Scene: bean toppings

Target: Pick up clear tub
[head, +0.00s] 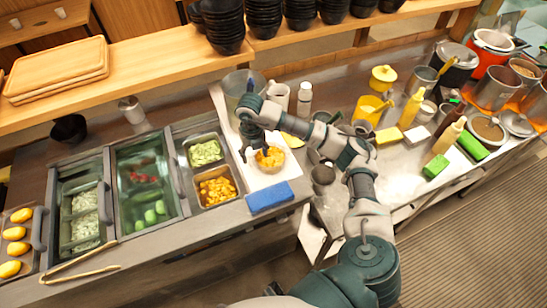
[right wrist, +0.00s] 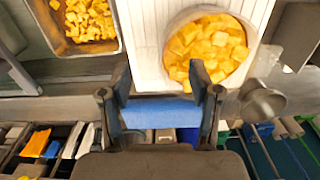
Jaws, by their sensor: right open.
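A large clear tub (head: 236,88) stands at the back of the white board, behind my right arm, which covers part of it. A smaller round tub (head: 279,167) holding orange-yellow cubes stands nearer on the board; it also shows in the right wrist view, where its pale rim (right wrist: 169,85) is at the upper right. I cannot tell whether its wall is clear. My right gripper (head: 250,151) points down at the left side of the smaller tub. In the right wrist view the right gripper (right wrist: 161,92) has its fingers apart with nothing held. My left gripper is not in view.
A blue block (head: 270,197) lies on the board's front edge. Metal food pans (head: 216,188) sit to the left. A white jug (head: 279,94) and bottle (head: 304,99) stand behind. A shelf with black bowls (head: 264,18) runs above; yellow containers crowd the right.

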